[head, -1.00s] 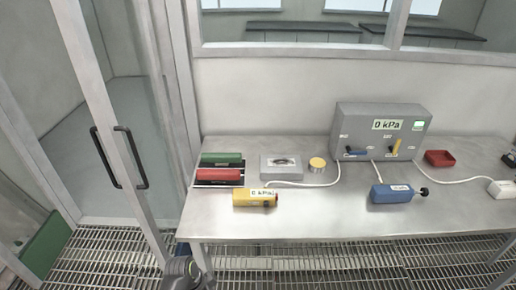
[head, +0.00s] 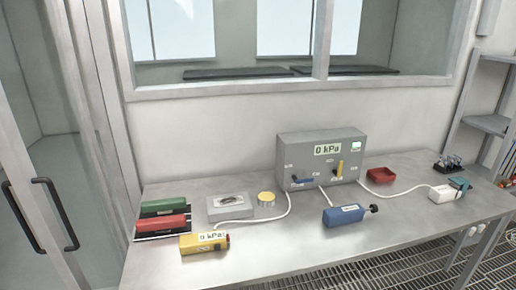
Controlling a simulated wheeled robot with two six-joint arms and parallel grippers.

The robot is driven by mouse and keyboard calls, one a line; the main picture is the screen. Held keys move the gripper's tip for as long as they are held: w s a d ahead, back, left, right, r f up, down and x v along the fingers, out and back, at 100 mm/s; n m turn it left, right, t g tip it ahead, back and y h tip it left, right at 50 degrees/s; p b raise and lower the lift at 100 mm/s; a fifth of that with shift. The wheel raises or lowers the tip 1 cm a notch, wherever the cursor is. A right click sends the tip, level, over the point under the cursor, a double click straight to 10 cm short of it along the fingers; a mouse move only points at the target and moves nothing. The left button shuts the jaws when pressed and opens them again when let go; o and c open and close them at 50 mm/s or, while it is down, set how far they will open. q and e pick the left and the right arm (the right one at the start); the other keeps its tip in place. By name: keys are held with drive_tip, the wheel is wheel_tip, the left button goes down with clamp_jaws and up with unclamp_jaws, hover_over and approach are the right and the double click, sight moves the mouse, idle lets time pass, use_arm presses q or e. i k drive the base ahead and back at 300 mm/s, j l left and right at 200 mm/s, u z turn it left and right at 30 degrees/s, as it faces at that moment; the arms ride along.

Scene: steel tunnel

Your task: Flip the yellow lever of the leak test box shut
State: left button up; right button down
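The grey leak test box (head: 297,147) stands at the back of the steel table, its display reading 0 kPa. Its yellow lever (head: 339,171) is on the right of the front face and points up. A blue lever (head: 311,180) on the left of the front face lies sideways. Neither of my grippers shows in the head view.
The front middle is clear. Shelves (head: 487,124) stand at right.

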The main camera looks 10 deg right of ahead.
sight(338, 173)
drive_tip(key=i+l+z, duration=0.15)
drive_tip(key=i+l, duration=0.2)
drive_tip(key=i, duration=0.15)
drive_tip(key=i+l+z, duration=0.1)
drive_tip(key=i+l, duration=0.25)
drive_tip(key=i, duration=0.1)
